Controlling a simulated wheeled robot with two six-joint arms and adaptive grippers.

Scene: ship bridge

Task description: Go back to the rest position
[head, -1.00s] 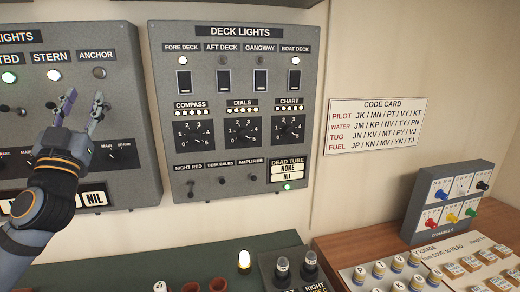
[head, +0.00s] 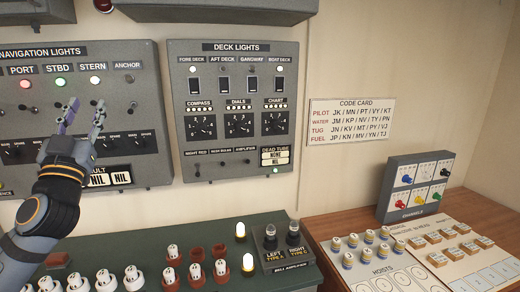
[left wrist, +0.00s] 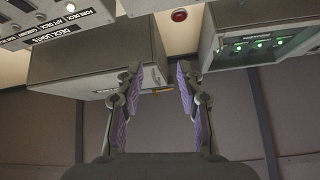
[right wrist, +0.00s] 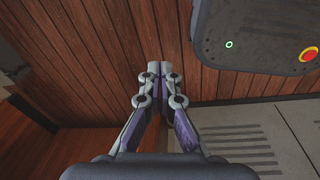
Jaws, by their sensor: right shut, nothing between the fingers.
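My left gripper (head: 82,119) is open and empty in the head view, in front of the lower part of the navigation lights panel (head: 125,150). In the left wrist view its two fingers (left wrist: 158,85) stand apart with nothing between them. Whether it touches the panel I cannot tell, but no switch is between its fingers. My right gripper (right wrist: 159,75) shows only in the right wrist view. Its fingertips are together and it holds nothing. Wood planking lies behind it.
The deck lights panel (head: 236,175) is to the right. Below are a green console (head: 215,222) with several white-topped pieces and a wooden desk (head: 322,228) with a channels box (head: 400,214). In the right wrist view a grey panel with a red button (right wrist: 309,54) is at upper right.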

